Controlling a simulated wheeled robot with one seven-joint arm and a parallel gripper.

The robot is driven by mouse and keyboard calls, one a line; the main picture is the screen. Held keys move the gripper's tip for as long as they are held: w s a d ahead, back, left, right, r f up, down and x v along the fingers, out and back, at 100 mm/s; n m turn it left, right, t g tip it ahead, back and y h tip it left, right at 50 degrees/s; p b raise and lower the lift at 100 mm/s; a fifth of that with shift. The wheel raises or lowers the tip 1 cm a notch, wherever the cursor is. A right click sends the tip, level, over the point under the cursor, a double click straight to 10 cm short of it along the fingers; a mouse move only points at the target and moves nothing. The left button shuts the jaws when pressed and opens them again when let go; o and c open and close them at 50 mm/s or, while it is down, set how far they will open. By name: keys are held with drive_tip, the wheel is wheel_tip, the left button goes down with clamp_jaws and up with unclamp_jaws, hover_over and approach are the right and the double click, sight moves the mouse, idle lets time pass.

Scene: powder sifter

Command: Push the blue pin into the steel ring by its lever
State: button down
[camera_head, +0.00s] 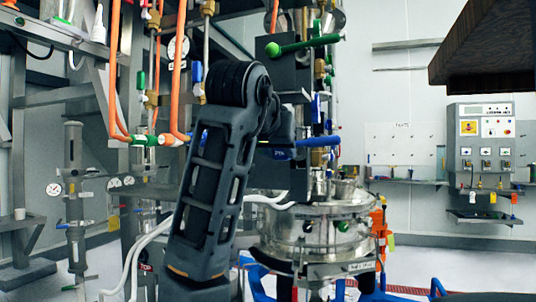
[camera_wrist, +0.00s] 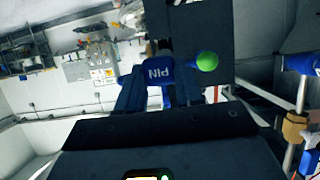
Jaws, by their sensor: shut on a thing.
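The blue pin (camera_wrist: 160,73), lettered PIN, lies between the fingers of my gripper (camera_wrist: 158,92) in the wrist view. A bright green ball (camera_wrist: 207,61) shows just right of the lettering. In the head view the blue lettered part (camera_head: 283,154) and a blue rod (camera_head: 318,141) show right of my arm's dark elbow. My gripper is shut on the blue part, beside a dark block (camera_head: 290,180). My arm and the block hide much of the grip in the head view. I cannot make out the steel ring for certain.
A steel sifter vessel (camera_head: 315,235) stands below the pin. A green lever (camera_head: 303,45) juts out above it. Orange pipes (camera_head: 175,70) and valves crowd the left side. A control panel (camera_head: 482,140) is on the right wall. The space between vessel and panel looks fairly open.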

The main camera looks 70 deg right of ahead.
drive_tip(key=shift+a+p, duration=0.3)
drive_tip(key=shift+w+d+p, duration=0.2)
drive_tip(key=shift+d+p, duration=0.15)
drive_tip(key=shift+d, duration=2.5)
drive_tip(key=shift+p, duration=0.85)
drive_tip(key=shift+w+d+p, duration=0.2)
drive_tip(key=shift+d+p, duration=0.35)
drive_tip(key=shift+d, duration=2.15)
drive_tip(key=c, duration=0.7)
unclamp_jaws()
drive_tip(key=shift+o, duration=0.2)
drive_tip(key=shift+v, duration=3.9)
